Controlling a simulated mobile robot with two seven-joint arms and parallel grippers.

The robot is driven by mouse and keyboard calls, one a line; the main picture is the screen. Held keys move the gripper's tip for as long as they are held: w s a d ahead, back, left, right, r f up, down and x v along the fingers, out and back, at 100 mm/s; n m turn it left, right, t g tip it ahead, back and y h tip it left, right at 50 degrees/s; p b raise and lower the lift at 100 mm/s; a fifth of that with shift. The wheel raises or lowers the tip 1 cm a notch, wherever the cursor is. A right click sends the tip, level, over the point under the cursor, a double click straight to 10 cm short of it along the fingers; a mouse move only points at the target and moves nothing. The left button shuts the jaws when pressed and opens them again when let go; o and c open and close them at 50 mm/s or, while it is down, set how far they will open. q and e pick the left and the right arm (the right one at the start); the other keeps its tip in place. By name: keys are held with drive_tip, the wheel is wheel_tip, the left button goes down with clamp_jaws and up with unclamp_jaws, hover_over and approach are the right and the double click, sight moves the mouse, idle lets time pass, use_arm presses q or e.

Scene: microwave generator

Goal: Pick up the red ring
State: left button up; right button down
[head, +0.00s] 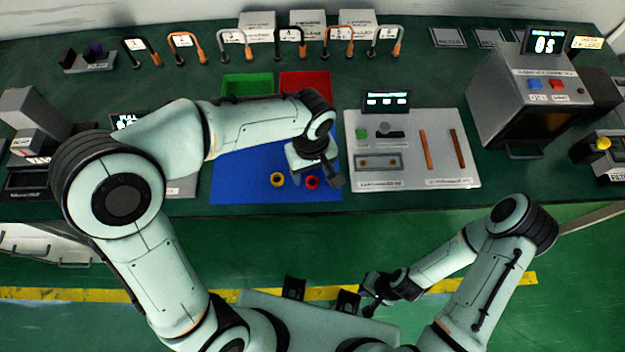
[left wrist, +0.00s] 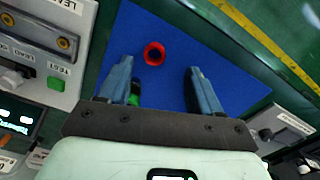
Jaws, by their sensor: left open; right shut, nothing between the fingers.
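The red ring (head: 312,183) lies on the blue mat (head: 235,165) near the table's front edge, beside a yellow ring (head: 277,180). In the left wrist view the red ring (left wrist: 154,53) lies on the mat, just beyond the fingertips and between their lines, nearer the left finger. My left gripper (head: 320,178) is open and empty above the mat, close to the red ring. In the left wrist view its open fingers (left wrist: 160,68) show plainly. A green object (left wrist: 134,96) is partly hidden behind the left finger. My right gripper (head: 374,292) is shut and empty, low in front of the table.
A grey test panel (head: 400,125) stands right of the mat. Green (head: 248,84) and red (head: 305,82) areas lie behind the mat, partly covered by my left arm. A microwave-like box (head: 530,95) stands at the right. Several hooked handles (head: 290,45) line the back.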

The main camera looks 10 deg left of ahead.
sight(313, 179)
use_arm(q)
drive_tip(key=shift+w+d+f, duration=0.1)
drive_tip(key=shift+w+f, duration=0.1)
drive_tip(key=shift+f, duration=1.4)
drive_tip(key=shift+w+f, duration=0.2)
drive_tip(key=shift+f, duration=1.35)
drive_tip(key=c, duration=1.1)
